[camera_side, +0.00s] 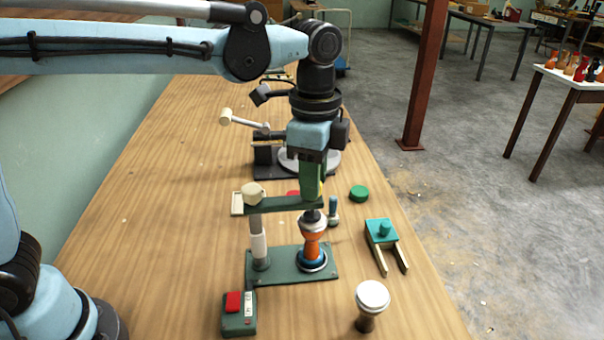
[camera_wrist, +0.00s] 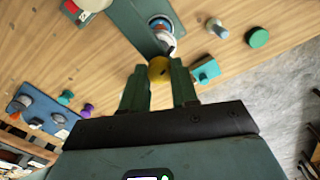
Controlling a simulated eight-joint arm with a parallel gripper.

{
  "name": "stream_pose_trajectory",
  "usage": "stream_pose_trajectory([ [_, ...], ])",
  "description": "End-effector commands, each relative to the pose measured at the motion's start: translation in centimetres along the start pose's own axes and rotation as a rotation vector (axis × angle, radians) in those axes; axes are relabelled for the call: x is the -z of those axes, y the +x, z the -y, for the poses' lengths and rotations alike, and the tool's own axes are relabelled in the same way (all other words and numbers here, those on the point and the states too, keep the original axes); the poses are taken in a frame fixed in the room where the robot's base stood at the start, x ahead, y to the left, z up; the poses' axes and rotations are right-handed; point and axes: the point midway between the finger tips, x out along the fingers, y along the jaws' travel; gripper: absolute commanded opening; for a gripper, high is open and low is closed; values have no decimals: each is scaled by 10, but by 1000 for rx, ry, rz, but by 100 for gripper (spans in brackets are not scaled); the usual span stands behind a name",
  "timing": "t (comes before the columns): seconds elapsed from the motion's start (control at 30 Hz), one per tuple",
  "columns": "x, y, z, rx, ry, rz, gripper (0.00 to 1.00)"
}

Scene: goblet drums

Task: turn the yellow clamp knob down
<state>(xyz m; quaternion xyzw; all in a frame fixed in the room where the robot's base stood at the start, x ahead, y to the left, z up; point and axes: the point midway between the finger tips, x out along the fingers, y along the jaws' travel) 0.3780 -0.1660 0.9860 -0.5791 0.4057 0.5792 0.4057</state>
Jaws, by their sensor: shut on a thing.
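The yellow clamp knob (camera_wrist: 159,70) sits between the fingertips of my gripper (camera_wrist: 158,67) in the wrist view. The fingers are shut on it from both sides. In the side view my gripper (camera_side: 311,192) points straight down at the right end of the green clamp arm (camera_side: 285,204), and the fingers hide nearly all of the knob. Below that end, an orange goblet drum (camera_side: 313,246) with a pale top stands upright in a blue ring (camera_side: 312,262) on the green base plate (camera_side: 287,274). I cannot tell whether the clamp touches the drum.
A white-topped goblet drum (camera_side: 371,301) stands at the front right. A green switch box with a red button (camera_side: 233,302) is at the front left. A teal tool with two prongs (camera_side: 382,236), a green puck (camera_side: 358,193) and a blue-grey peg (camera_side: 333,210) are to the right.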

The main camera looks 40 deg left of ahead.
Motion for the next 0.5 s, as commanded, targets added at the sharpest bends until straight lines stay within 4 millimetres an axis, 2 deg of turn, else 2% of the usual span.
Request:
stream_pose_trajectory([
  [0.5,0,0,0,0,488,0,0],
])
